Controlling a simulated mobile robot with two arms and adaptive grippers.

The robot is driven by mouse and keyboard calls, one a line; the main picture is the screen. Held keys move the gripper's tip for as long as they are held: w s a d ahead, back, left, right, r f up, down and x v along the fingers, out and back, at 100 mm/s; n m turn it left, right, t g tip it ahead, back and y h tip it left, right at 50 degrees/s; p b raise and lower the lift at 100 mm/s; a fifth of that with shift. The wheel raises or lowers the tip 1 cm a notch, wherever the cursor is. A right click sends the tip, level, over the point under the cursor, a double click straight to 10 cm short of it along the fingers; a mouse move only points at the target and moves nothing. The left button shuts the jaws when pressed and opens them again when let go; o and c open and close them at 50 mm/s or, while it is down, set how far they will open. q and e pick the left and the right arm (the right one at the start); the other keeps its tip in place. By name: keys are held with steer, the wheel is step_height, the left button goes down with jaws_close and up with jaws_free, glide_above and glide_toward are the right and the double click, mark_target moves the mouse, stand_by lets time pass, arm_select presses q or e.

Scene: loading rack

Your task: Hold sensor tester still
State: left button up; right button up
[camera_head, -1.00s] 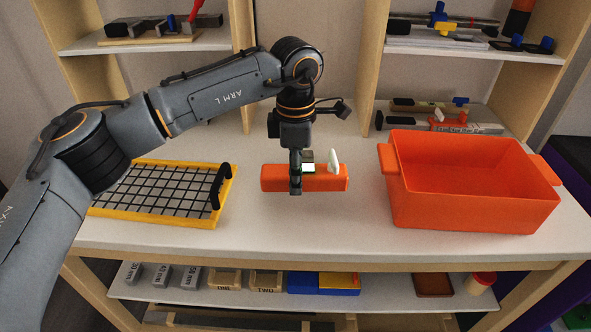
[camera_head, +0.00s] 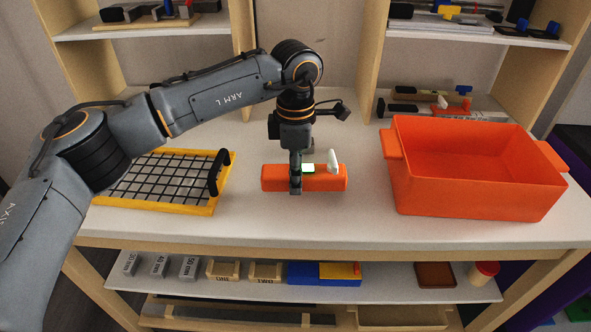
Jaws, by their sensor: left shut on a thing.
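The sensor tester appears to be the orange block (camera_head: 325,179) on the white tabletop. It has a small green and white part (camera_head: 308,168) and an upright white piece (camera_head: 333,161) at its back edge. My left gripper (camera_head: 296,187) comes down from above and is shut on the orange block, left of its middle. The fingers hide a strip of the block. My right gripper is not in view.
A yellow-framed black wire rack (camera_head: 206,210) lies to the left. A large empty orange bin (camera_head: 470,195) stands to the right. Shelves with tools stand behind; a lower shelf (camera_head: 200,288) holds blocks and boxes. The tabletop in front of the block is clear.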

mark_target(295, 200)
arm_select(q)
steer(key=shift+f+b, duration=0.35)
steer(key=shift+f, duration=0.25)
steer(key=shift+f+b, duration=0.35)
steer(key=shift+f, duration=0.15)
steer(key=shift+f+b, duration=0.75)
steer(key=shift+f, duration=0.4)
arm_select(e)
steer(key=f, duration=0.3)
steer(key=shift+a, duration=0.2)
